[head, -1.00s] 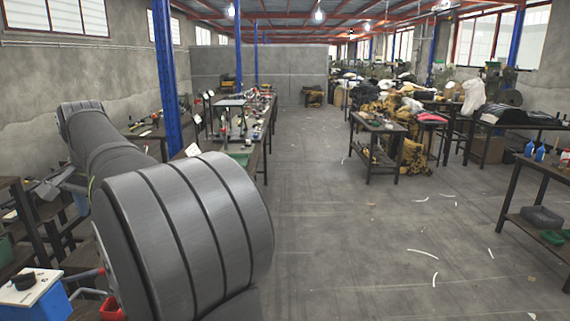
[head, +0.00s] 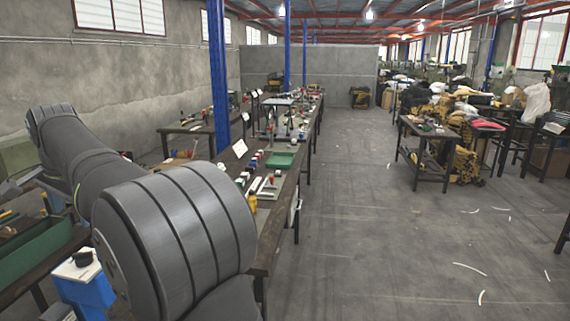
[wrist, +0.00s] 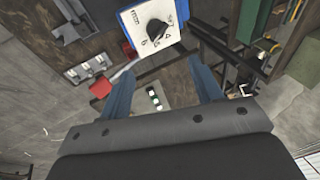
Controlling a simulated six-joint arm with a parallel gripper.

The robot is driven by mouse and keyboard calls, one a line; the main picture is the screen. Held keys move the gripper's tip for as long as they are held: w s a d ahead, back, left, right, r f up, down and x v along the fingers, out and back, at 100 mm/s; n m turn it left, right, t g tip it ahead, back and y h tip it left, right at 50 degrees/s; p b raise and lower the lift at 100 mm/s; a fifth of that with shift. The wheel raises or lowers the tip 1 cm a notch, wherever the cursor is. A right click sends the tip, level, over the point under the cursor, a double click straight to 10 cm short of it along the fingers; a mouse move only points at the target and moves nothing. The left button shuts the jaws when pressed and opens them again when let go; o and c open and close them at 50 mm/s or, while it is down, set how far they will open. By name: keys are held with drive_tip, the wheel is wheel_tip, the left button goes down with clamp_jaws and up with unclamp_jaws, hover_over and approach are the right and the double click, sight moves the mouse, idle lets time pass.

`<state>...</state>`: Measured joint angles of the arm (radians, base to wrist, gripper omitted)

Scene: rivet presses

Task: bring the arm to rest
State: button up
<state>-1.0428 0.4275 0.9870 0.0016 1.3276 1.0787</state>
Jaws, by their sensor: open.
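My gripper (wrist: 163,82) shows in the wrist view as two blue fingers held apart, with nothing seen between their tips. It points down over a dark bench. A blue box with a white top and a black knob (wrist: 152,22) lies just beyond the fingertips. A red piece (wrist: 101,88) is left of the left finger. In the head view my grey arm fills the lower left, and I cannot make out the fingers there. The same blue box (head: 83,285) shows at the lower left, beside my arm.
A long bench with tools and a green tray (head: 280,160) runs away right of my arm. A blue post (head: 219,75) rises behind the arm. A small dark table (head: 428,132) stands farther right. The grey floor (head: 370,240) between is open, with thin pale scraps.

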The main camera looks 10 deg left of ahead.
drive_tip(key=x, duration=0.7)
drive_tip(key=d+r+n+g, duration=0.1)
drive_tip(key=d+r+n, duration=0.2)
drive_tip(key=r+n, duration=0.4)
drive_tip(key=shift+v, duration=1)
drive_tip(key=shift+s, duration=0.1)
drive_tip(key=shift+c, duration=0.2)
idle(0.6)
